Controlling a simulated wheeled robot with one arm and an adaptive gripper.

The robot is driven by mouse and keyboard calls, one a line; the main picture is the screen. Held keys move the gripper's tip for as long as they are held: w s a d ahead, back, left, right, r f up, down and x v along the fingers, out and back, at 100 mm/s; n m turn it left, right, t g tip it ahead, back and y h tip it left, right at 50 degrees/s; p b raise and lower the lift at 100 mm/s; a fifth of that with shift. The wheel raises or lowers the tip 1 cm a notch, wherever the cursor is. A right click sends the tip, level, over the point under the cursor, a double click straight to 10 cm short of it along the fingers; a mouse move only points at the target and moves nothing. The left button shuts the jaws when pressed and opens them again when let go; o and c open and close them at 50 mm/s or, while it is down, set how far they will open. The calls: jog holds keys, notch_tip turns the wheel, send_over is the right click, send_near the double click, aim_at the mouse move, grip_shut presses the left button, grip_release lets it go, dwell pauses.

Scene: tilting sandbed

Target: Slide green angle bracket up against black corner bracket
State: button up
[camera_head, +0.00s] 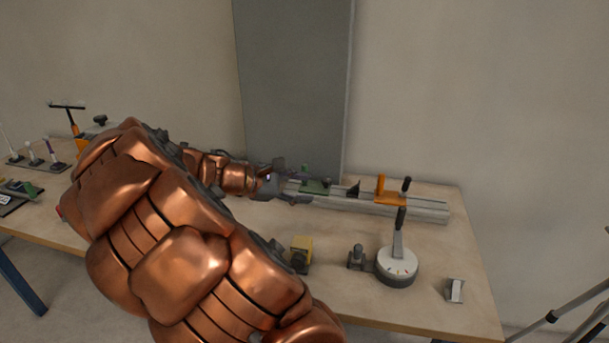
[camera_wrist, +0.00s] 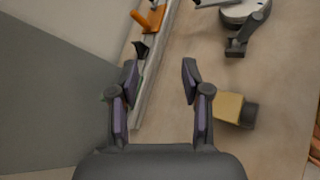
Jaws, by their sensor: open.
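The green angle bracket (camera_head: 315,187) lies on the grey rail (camera_head: 420,208) in the head view. In the wrist view only slivers of its green edge (camera_wrist: 139,86) show around my left finger, which hides the rest. The black corner bracket (camera_head: 353,190) stands on the rail to the right of the green one, with a gap between them. In the wrist view the black bracket (camera_wrist: 141,50) is just beyond my left fingertip. My gripper (camera_wrist: 160,72) is open, with bare table between its fingers. In the head view my gripper (camera_head: 293,187) is at the rail's left part, beside the green bracket.
An orange clamp (camera_head: 388,195) sits on the rail past the black bracket. A round white-topped dial device (camera_head: 397,265), a yellow block (camera_head: 301,250) and a small metal piece (camera_head: 454,290) stand on the table in front. A grey panel (camera_head: 295,85) rises behind the rail.

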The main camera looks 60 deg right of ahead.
jog(key=w+d+f+n+h+b, duration=0.2)
jog(key=w+d+f+n+h, duration=0.15)
jog(key=w+d, duration=0.3)
jog(key=n+t+h, duration=0.3)
jog(key=n, duration=0.4)
send_over(305, 185)
jog(key=shift+w+d+f, duration=0.1)
jog(key=shift+f, duration=1)
jog(key=shift+w+d+f, duration=0.1)
jog(key=shift+d+f, duration=0.05)
jog(key=shift+f, duration=0.95)
jog(key=shift+w+d+f, duration=0.1)
jog(key=shift+f, duration=1)
jog(key=shift+c, duration=0.2)
grip_shut()
jog(key=shift+b, duration=0.3)
